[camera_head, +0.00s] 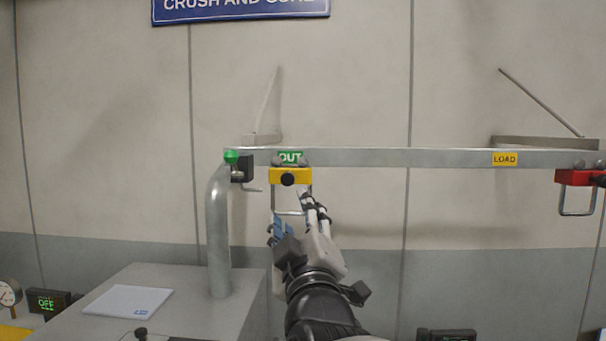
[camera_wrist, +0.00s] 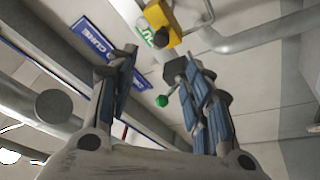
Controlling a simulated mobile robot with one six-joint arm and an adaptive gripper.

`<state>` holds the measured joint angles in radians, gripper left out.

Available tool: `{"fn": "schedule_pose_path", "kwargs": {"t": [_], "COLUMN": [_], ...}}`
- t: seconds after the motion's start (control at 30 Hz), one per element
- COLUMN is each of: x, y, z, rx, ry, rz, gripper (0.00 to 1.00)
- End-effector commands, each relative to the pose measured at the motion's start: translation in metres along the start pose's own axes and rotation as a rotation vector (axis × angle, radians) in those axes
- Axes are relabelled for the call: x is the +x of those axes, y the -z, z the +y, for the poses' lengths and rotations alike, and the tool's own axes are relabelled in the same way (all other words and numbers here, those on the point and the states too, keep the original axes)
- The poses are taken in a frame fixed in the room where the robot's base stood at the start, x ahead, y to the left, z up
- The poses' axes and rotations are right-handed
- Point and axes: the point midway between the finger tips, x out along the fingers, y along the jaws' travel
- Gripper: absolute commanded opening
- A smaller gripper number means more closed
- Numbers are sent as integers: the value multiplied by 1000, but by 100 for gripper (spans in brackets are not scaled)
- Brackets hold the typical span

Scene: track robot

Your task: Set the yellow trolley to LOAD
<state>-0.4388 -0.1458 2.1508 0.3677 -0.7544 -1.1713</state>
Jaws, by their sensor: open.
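The yellow trolley (camera_head: 276,176) hangs on the grey overhead rail (camera_head: 400,157), directly under the green OUT label (camera_head: 290,157). It has a dark round knob on its front and a wire loop below. The yellow LOAD label (camera_head: 505,159) is on the rail well to the right. My gripper (camera_head: 293,214) is open and empty, just below the trolley, overlapping the lower loop in the head view. In the wrist view the trolley (camera_wrist: 159,17) is beyond the fingertips, not between the fingers (camera_wrist: 160,68). I cannot tell whether a finger touches the loop.
A red trolley (camera_head: 573,178) hangs at the rail's right end, right of LOAD. A green ball (camera_head: 231,156) on a dark fitting is at the rail's left end, by the bent post (camera_head: 218,235). The rail between the yellow trolley and LOAD is clear. A grey cabinet (camera_head: 185,285) stands lower left.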

Motion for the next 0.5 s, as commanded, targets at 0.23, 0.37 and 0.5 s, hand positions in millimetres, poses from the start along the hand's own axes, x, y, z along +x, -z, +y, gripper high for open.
{"fn": "schedule_pose_path", "kwargs": {"t": [0.23, 0.37, 0.5], "x": [53, 82, 112], "y": [-1, 0, -1], "z": [0, 0, 0], "rx": [0, 1, 1], "ry": [1, 2, 2], "rz": [-3, -2, -3], "gripper": [46, 46, 46]}}
